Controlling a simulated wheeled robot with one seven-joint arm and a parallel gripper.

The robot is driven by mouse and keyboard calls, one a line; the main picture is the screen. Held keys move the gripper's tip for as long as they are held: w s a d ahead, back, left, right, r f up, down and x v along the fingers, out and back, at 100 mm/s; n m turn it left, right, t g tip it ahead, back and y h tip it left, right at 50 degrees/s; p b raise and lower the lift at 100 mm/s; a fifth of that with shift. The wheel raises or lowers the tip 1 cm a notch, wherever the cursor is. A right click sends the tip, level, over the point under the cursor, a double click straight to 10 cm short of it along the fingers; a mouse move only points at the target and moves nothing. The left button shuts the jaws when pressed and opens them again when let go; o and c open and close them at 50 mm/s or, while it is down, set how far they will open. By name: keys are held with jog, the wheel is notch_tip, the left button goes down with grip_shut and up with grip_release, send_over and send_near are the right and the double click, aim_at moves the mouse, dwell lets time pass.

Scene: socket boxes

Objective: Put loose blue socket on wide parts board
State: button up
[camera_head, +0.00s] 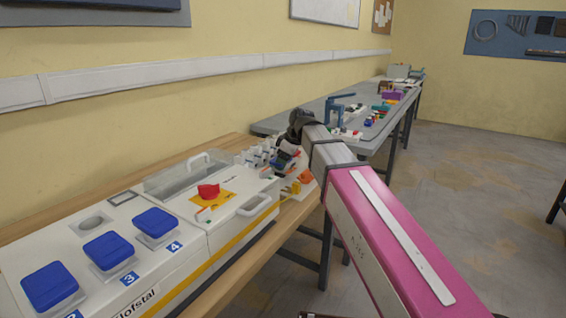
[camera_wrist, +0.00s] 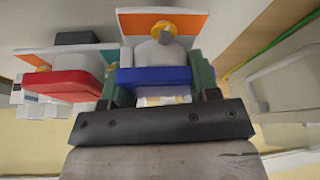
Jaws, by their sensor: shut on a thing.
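My gripper (camera_wrist: 160,88) shows in the wrist view with a dark green finger on each side of a blue socket (camera_wrist: 153,77). It is shut on this socket. A grey, rounded part and an orange panel with a white edge (camera_wrist: 187,26) lie just beyond the socket; I cannot tell whether they touch it. In the head view my gripper (camera_head: 286,156) is over the far end of the white machine, small and partly hidden by my arm. I cannot tell which surface is the wide parts board.
A red part (camera_wrist: 62,84) sits left of the gripper. The white machine (camera_head: 235,238) carries several blue-topped units (camera_head: 155,222) and a yellow plate (camera_head: 222,203) with a red piece (camera_head: 208,191). A grey bench (camera_head: 385,113) with small parts stands beyond.

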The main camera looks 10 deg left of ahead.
jog(key=shift+f, duration=0.2)
jog(key=o, duration=0.7)
jog(key=v, duration=1.2)
jog(key=shift+r, duration=0.2)
